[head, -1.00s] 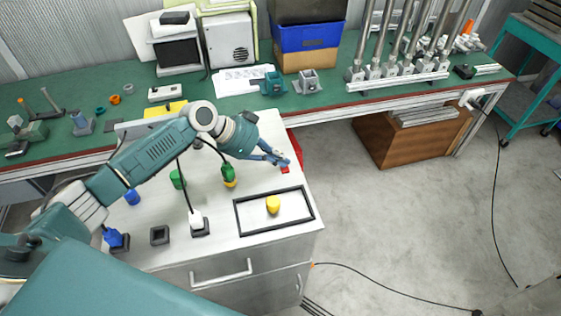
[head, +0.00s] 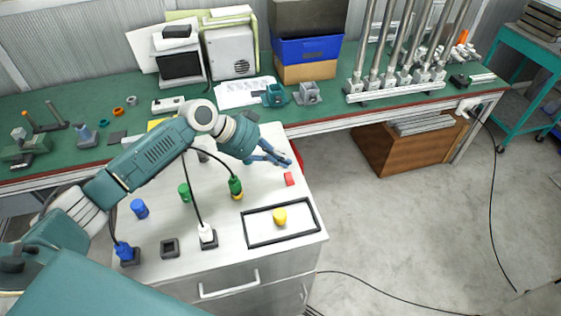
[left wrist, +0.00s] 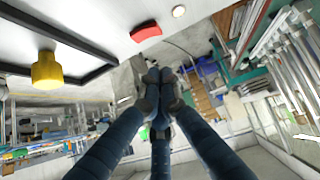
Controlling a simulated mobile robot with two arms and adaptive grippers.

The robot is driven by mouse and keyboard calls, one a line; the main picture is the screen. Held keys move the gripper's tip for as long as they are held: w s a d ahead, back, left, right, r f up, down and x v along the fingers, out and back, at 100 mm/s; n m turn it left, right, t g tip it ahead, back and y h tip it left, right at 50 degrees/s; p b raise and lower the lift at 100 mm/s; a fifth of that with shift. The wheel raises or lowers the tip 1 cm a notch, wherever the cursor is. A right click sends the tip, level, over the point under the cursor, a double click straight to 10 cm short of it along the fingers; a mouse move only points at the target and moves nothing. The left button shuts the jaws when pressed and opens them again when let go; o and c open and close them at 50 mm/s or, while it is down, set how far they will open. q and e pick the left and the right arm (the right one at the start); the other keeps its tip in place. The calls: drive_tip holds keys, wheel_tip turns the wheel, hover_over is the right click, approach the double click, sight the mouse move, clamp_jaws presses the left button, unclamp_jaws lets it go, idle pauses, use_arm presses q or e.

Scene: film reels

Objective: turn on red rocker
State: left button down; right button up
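The red rocker (head: 289,179) sits on the white cabinet top near its right edge. It shows at the top of the left wrist view (left wrist: 146,32) as a curved red piece on the white surface. My left gripper (head: 287,162) is just beyond the rocker in the head view, apart from it in the picture. In the left wrist view its fingertips (left wrist: 163,76) are together with nothing between them, below the rocker in the picture. Whether the rocker is on or off cannot be told. My right gripper is not in view.
A yellow knob (head: 280,217) stands inside a black frame (head: 248,233) in front of the rocker. Green, white and blue plugs (head: 123,251) with cables stand to the left. A green workbench (head: 60,105) runs behind.

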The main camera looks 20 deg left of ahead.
use_arm(q)
drive_tip(key=s+b+v, duration=0.1)
drive_tip(key=b+v, duration=0.1)
drive_tip(key=v, duration=0.6)
drive_tip(key=shift+s+d+b, duration=0.2)
drive_tip(key=shift+s+b, duration=0.05)
drive_tip(key=shift+b, duration=0.05)
drive_tip(key=shift+d, duration=0.1)
